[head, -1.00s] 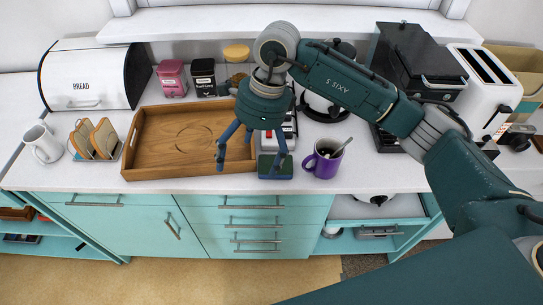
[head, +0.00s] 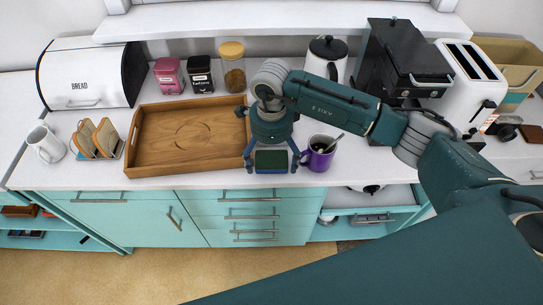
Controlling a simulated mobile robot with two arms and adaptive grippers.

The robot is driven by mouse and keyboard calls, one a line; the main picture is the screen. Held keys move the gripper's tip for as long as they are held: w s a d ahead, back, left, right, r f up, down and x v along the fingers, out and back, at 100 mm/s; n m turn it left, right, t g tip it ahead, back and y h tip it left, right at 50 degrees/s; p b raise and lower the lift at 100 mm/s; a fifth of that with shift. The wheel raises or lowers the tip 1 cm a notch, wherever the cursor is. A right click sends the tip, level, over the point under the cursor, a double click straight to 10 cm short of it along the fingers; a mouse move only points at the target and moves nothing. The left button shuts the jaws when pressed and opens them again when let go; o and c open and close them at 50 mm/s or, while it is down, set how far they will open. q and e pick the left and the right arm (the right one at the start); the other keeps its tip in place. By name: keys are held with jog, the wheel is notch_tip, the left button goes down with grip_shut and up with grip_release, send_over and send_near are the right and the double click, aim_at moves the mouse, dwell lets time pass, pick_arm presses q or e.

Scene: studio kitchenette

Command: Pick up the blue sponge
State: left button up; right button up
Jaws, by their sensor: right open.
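The blue sponge (head: 271,161) lies on the white counter near its front edge, between the wooden tray and a purple mug. It has a dark green top, and blue shows along its sides. My right gripper (head: 272,166) is open above it, pointing down. One finger shows on the left of the sponge and one on the right, with the sponge between them in the picture. I cannot tell whether the fingers touch it. The gripper's body hides the counter just behind the sponge. My left gripper is not in view.
The purple mug (head: 319,155) with a spoon stands close to the right finger. The wooden tray (head: 133,143) is close on the left. A kettle (head: 327,58), a glass jar (head: 234,76) and two canisters stand behind. A drawer (head: 372,213) is open below on the right.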

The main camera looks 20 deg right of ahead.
jog(key=shift+f, duration=0.5)
jog(key=c, duration=0.8)
jog(key=shift+c, duration=0.2)
jog(key=shift+r, duration=0.1)
jog(key=shift+r+b, duration=0.3)
jog(key=shift+r, duration=0.15)
notch_tip(320, 180, up, 12)
jog(key=r+b, duration=0.1)
jog(key=b, duration=0.3)
notch_tip(320, 180, up, 5)
send_over(271, 162)
jog(key=shift+s+d+r+b, duration=0.1)
jog(key=shift+s+r+b, duration=0.05)
jog(key=shift+r+b, duration=0.35)
